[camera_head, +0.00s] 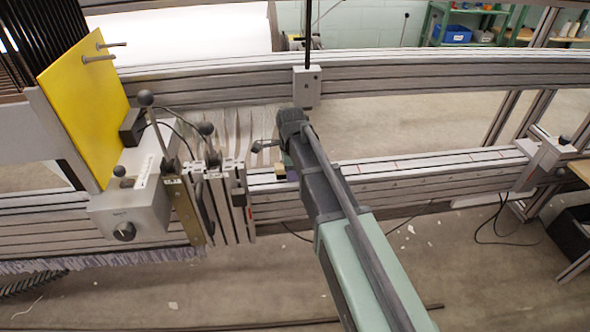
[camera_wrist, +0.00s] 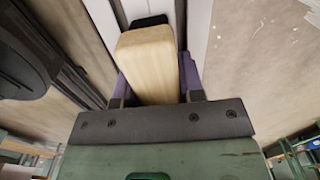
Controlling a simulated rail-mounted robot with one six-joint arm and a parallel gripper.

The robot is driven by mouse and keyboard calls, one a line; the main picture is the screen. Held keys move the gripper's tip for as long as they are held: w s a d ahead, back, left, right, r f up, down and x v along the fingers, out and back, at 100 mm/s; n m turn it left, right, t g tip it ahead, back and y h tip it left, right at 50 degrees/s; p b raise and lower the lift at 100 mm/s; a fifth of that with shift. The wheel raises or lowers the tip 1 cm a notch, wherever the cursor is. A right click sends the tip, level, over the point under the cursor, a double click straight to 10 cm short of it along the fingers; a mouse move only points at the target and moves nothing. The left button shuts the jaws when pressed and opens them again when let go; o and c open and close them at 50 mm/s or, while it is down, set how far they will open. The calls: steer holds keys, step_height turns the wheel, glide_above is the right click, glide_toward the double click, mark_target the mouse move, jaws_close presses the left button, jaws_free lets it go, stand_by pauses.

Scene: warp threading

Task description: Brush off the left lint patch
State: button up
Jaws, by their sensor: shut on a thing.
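My gripper (camera_wrist: 152,82) is shut on a brush with a pale wooden block handle (camera_wrist: 147,55) in the wrist view. Its purple fingers lie on both sides of the block. A dark part (camera_wrist: 150,21) shows at the block's far end, over a whitish rail. My arm hides part of the beam there. I cannot make out the left lint patch in either view.
A threading unit with upright plates (camera_head: 218,205) stands just left of my gripper. Left of it are a knobbed grey box (camera_head: 128,217) and a yellow plate (camera_head: 88,105). Pale warp threads (camera_head: 240,125) hang behind. The beam to the right is mostly clear up to an end bracket (camera_head: 550,155).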

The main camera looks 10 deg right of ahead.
steer(key=shift+r+p, duration=3.05)
step_height(320, 180, up, 3)
steer(key=p, duration=0.3)
steer(key=shift+r, duration=0.1)
